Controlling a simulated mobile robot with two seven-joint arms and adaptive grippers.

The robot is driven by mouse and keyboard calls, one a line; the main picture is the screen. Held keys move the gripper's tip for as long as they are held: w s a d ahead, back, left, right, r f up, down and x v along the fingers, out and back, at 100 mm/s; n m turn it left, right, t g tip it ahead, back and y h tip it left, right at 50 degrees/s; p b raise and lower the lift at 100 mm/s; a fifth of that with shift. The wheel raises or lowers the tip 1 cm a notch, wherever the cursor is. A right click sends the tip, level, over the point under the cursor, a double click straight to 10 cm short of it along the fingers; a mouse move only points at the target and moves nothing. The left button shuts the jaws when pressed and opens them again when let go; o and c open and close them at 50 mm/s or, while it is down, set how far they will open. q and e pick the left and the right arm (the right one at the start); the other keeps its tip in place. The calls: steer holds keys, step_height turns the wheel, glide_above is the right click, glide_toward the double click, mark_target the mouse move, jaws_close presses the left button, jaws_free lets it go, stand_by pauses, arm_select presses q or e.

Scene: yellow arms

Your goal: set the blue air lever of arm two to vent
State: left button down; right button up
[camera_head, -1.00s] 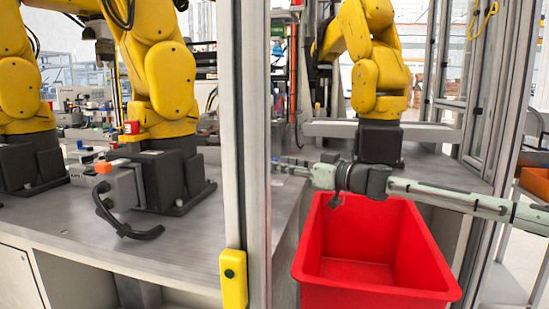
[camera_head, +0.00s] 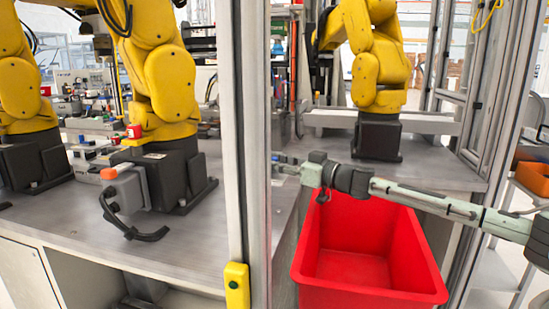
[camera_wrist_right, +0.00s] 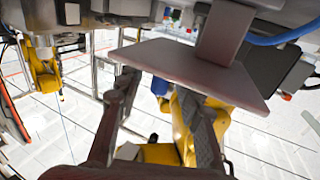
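Three yellow robot arms on black bases show in the head view: a far left one (camera_head: 22,85), a middle one (camera_head: 168,80) and a right one (camera_head: 378,60). I cannot tell which is arm two. No blue air lever is clearly recognisable. My right arm comes in from the right, with its gripper (camera_head: 288,166) just right of the metal post, small and partly unclear. In the right wrist view the fingers of my right gripper (camera_wrist_right: 160,85) are apart, with a flat grey plate (camera_wrist_right: 190,68) beyond their tips. I cannot tell if they touch it. My left gripper is not in view.
A red bin (camera_head: 428,255) stands below my right arm. A metal post (camera_head: 240,120) with a yellow switch box (camera_head: 236,286) stands left of my gripper. An orange-knobbed grey box (camera_head: 130,188) sits by the middle arm. A blue tube (camera_wrist_right: 285,36) shows in the wrist view.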

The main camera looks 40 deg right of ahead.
jaws_close()
stand_by(0.3)
steer(key=shift+w, duration=0.1)
